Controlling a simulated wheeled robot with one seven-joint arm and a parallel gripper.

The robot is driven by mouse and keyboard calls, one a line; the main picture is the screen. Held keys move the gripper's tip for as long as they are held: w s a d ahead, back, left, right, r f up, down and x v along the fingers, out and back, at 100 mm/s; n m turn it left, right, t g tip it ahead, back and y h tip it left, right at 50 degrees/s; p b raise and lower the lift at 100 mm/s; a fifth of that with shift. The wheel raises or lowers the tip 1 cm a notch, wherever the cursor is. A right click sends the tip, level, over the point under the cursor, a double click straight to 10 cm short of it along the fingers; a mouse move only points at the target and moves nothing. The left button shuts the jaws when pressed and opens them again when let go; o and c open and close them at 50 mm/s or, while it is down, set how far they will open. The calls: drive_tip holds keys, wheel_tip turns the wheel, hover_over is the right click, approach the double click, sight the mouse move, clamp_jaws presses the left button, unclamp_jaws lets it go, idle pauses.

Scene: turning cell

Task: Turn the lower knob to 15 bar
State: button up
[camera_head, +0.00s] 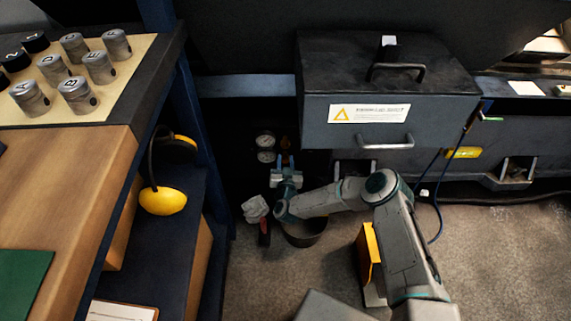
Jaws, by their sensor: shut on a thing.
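Two round pressure gauges sit one above the other on the dark machine panel: the upper gauge (265,141) and the lower gauge (266,157). Their needles and figures are too small to read. A small orange-brown fitting (285,142) shows to the right of the upper gauge. My gripper (285,161) reaches to the panel just right of the lower gauge, its two fingers shut on the lower knob. The knob itself is hidden behind the fingers and wrist, so its setting cannot be seen.
A grey box with a handle and a warning label (369,113) juts out above right of my gripper. A dark pan (304,233) and a yellow box (369,254) stand on the floor near my arm. A workbench (75,185) with yellow earmuffs (162,201) fills the left.

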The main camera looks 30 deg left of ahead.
drive_tip(key=shift+d+f+m+b, duration=0.1)
drive_tip(key=shift+m+b, duration=0.45)
drive_tip(key=shift+m, duration=0.75)
drive_tip(key=o, duration=1)
drive_tip(key=shift+s+d, duration=0.1)
drive_tip(key=shift+s, duration=0.2)
drive_tip(key=p+v, duration=0.4)
drive_tip(key=v, duration=0.9)
